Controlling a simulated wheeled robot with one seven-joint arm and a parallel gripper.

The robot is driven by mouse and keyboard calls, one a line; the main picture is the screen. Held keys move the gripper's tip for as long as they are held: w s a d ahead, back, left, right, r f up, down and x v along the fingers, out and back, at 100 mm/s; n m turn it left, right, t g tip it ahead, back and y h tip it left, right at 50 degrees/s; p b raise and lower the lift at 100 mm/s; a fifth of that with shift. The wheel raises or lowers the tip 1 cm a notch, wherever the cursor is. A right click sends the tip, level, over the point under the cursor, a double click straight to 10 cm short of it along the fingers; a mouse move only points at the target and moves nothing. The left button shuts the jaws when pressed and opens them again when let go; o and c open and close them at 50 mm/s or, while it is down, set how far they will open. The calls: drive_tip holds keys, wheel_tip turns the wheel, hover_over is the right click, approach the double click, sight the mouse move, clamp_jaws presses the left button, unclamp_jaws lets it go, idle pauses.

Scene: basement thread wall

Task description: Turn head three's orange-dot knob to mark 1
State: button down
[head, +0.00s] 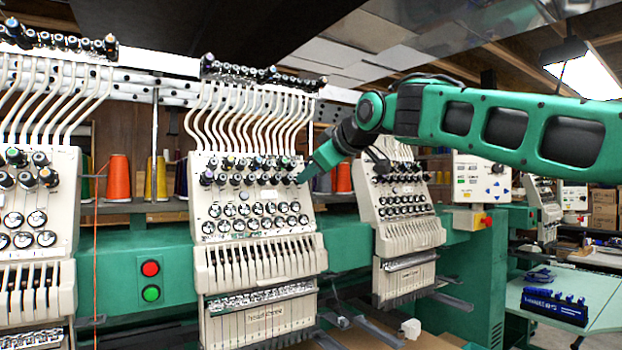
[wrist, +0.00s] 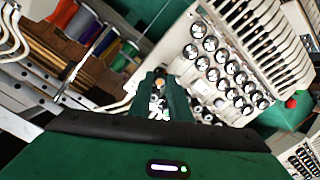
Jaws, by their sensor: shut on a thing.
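The orange-dot knob (wrist: 160,83) shows in the wrist view between the two fingers of my gripper (wrist: 160,98). My gripper is shut on this knob. Below it in that view is a small black-and-white patch whose marks are too small to read. In the head view, my green gripper (head: 306,176) reaches from the right to the right end of the knob rows on the middle cream sewing head (head: 252,195). The held knob cannot be made out there. The head's number and the knob's setting cannot be read.
Several other dark knobs (head: 222,180) and chrome dials (head: 243,210) sit close beside my gripper. Another sewing head (head: 405,205) stands to the right under my arm, and one (head: 35,220) to the left. White thread tubes (head: 240,115) rise above.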

drive_tip(key=shift+w+d+r+n, duration=0.1)
drive_tip(key=shift+n, duration=2.9)
drive_tip(key=shift+w+d+f+n, duration=0.1)
drive_tip(key=shift+n, duration=2.9)
drive_tip(key=shift+w+d+r+n, duration=0.1)
drive_tip(key=shift+n, duration=2.9)
drive_tip(key=c, duration=1.6)
unclamp_jaws()
drive_tip(key=shift+c, duration=0.2)
drive_tip(key=shift+s+a, duration=0.15)
drive_tip(key=v, duration=1)
drive_tip(key=shift+s+d, duration=0.3)
